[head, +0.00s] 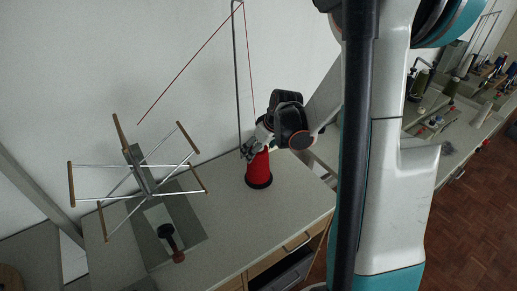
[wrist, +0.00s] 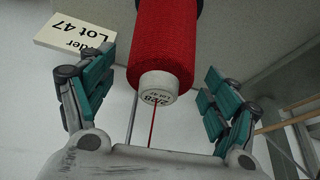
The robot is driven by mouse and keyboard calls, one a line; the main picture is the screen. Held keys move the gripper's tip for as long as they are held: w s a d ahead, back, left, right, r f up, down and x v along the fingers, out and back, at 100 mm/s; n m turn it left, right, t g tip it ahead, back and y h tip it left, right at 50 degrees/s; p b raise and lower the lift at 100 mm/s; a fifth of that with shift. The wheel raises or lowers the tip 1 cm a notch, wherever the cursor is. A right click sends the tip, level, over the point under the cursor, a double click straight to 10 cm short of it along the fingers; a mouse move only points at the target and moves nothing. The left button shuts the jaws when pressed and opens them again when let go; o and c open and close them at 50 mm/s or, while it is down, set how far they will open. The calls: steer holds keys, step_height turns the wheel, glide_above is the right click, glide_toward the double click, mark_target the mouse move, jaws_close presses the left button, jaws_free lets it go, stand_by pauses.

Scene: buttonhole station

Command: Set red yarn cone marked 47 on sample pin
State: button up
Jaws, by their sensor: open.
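A red yarn cone (head: 258,168) stands upright on a dark round base on the grey bench top. In the wrist view the red yarn cone (wrist: 163,45) shows its white tip with small print, only partly readable. A card (wrist: 75,36) beside it reads "Lot 47". My gripper (head: 250,147) is at the cone's upper end. In the wrist view my gripper (wrist: 160,88) is open, its teal-padded fingers on either side of the cone's tip with gaps visible. I cannot pick out the sample pin.
A yarn swift (head: 140,180) with wooden-ended arms stands at left. A tall wire stand (head: 236,75) rises behind the cone, with red yarn running from its top. Bench around the cone's front is clear.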

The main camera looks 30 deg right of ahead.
steer(key=v, duration=1.1)
steer(key=shift+s+r, duration=0.15)
steer(key=s+a+r+t+h+b, duration=0.15)
steer(key=s+a, duration=0.25)
steer(key=a, duration=0.4)
steer(key=s+a+r+t+h+b, duration=0.1)
steer(key=s+a+r+b, duration=0.15)
steer(key=a, duration=0.55)
steer(key=s+a+f+m+y+b, duration=0.1)
steer(key=s+f+m+b, duration=0.1)
steer(key=s+f+b, duration=0.3)
steer(key=s+f, duration=0.2)
steer(key=s, duration=0.2)
steer(key=shift+s+a+b, duration=0.2)
steer(key=shift+s+b, duration=0.05)
steer(key=shift+b, duration=0.15)
steer(key=shift+y, duration=0.25)
